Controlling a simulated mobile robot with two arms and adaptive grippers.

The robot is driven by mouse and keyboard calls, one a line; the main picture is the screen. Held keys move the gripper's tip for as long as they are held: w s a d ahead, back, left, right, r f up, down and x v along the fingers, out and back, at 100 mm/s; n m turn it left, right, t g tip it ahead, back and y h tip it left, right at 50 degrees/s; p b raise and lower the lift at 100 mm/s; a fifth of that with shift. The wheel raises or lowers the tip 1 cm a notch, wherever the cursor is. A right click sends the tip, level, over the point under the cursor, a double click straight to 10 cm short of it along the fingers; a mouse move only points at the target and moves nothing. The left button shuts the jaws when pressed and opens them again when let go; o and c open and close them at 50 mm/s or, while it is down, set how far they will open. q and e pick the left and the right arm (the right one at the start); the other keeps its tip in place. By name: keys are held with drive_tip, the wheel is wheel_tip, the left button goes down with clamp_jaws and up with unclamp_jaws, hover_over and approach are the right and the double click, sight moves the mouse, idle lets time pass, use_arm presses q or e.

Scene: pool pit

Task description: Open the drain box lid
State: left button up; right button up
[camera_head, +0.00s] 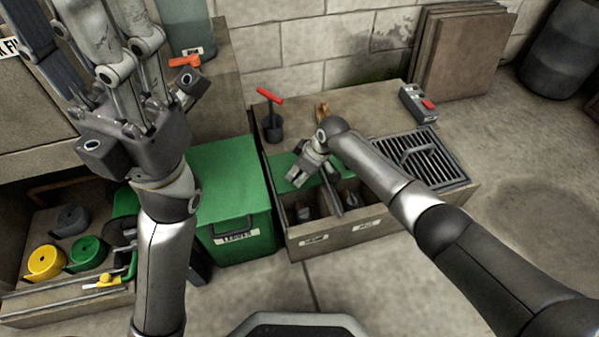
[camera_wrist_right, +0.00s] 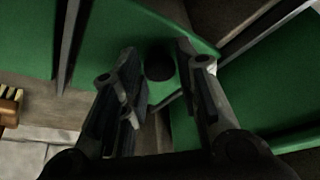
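The box (camera_head: 372,238) with a barred grate (camera_head: 430,162) and arched handle stands right of centre. Left of the grate, compartments in its top are partly covered by a green panel (camera_head: 288,168). I cannot tell which part is the drain box lid. My right gripper (camera_head: 305,168) is over the green panel, partly hidden by its wrist. In the right wrist view its fingers are apart, on either side of a dark round knob (camera_wrist_right: 159,63) on a green surface (camera_wrist_right: 120,40); contact is unclear. My left gripper (camera_head: 108,35) is raised at upper left, fingers seemingly apart and empty.
A green lidded bin (camera_head: 235,190) stands left of the box. A red T-handle (camera_head: 270,97) and a grey control box with a red button (camera_head: 418,103) are at the box's back. A tray with tape rolls (camera_head: 46,262) is at lower left. Floor at right is clear.

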drive_tip(key=shift+o, duration=1.3)
drive_tip(key=v, duration=1.2)
drive_tip(key=shift+a, duration=0.1)
